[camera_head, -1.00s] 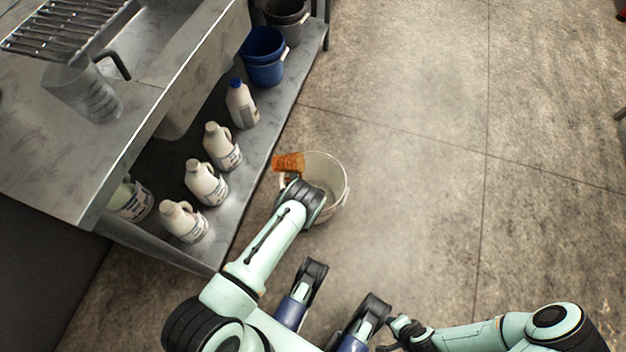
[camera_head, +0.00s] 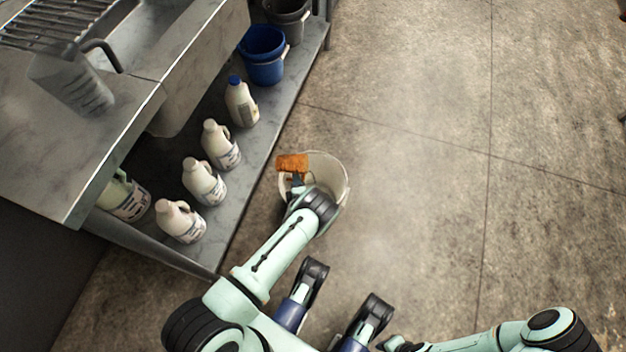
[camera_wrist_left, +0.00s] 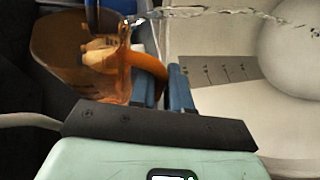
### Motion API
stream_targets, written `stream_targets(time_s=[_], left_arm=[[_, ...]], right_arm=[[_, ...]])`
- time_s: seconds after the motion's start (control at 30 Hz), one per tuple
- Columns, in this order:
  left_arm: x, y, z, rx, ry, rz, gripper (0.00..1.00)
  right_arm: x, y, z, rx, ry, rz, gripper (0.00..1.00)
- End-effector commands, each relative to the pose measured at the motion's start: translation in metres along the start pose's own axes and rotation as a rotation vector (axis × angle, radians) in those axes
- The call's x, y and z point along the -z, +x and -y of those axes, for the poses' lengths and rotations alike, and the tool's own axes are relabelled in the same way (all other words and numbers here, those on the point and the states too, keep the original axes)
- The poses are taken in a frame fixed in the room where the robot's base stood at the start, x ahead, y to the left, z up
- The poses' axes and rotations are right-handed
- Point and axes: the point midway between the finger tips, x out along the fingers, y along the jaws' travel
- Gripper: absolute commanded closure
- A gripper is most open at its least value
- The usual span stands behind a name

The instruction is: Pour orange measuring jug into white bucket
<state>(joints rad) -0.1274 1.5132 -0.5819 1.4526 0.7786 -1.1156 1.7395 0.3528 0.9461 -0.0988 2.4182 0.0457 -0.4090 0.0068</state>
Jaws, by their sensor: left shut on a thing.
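The orange measuring jug (camera_head: 292,163) is over the left rim of the white bucket (camera_head: 345,184), which stands on the floor. My left gripper (camera_head: 298,181) is shut on the jug's handle. In the left wrist view the see-through orange jug (camera_wrist_left: 75,62) is tilted, and a clear stream of liquid (camera_wrist_left: 205,12) runs from it rightwards across the pale bucket interior (camera_wrist_left: 215,40). Where the stream lands is unclear. My left wrist hides the near part of the bucket in the head view. My right gripper (camera_head: 392,342) only partly shows at the bottom edge; its jaws are hidden.
A clear jug (camera_head: 72,82) stands on top. The concrete floor at right is clear.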

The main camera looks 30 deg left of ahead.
Motion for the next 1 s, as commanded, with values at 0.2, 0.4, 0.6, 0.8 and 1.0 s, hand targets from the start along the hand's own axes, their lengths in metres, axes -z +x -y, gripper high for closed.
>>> stream_targets(time_s=[0.2,0.4,0.6,0.8,1.0], left_arm=[[0.0032,-0.0003,0.0007,-0.008,0.015,-0.005,1.00],[0.0056,-0.0004,-0.0002,-0.015,0.028,-0.010,1.00],[0.0068,-0.0004,-0.0008,-0.022,0.042,-0.016,1.00],[0.0075,-0.0005,-0.0015,-0.029,0.058,-0.022,1.00],[0.0082,-0.0007,-0.0023,-0.037,0.078,-0.028,1.00]], right_arm=[[-0.0056,0.0034,-0.0049,-0.010,0.008,0.022,0.62],[-0.0048,0.0028,-0.0041,-0.008,0.006,0.019,0.62],[-0.0042,0.0026,-0.0036,-0.007,0.005,0.016,0.62],[-0.0037,0.0024,-0.0032,-0.006,0.005,0.015,0.62],[-0.0032,0.0022,-0.0028,-0.006,0.004,0.013,0.62]])
